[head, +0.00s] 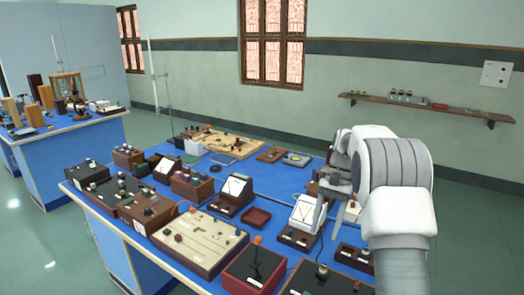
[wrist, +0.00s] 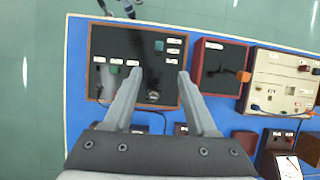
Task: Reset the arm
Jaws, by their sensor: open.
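My gripper (head: 334,207) is in the head view at the right of the near bench, at the end of my raised white arm. In the wrist view my gripper (wrist: 161,74) shows two grey fingers spread apart with nothing between them. The fingers lie above a dark panel box (wrist: 108,98) with white labels and knobs. In the head view my arm hides part of the right end of the bench.
The blue bench (head: 283,187) is crowded with meters, a cream panel box (head: 196,240) and a red box (head: 254,270). A second bench (head: 70,138) stands at the left. A wall shelf (head: 440,108) is at the right. Green floor is open around the benches.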

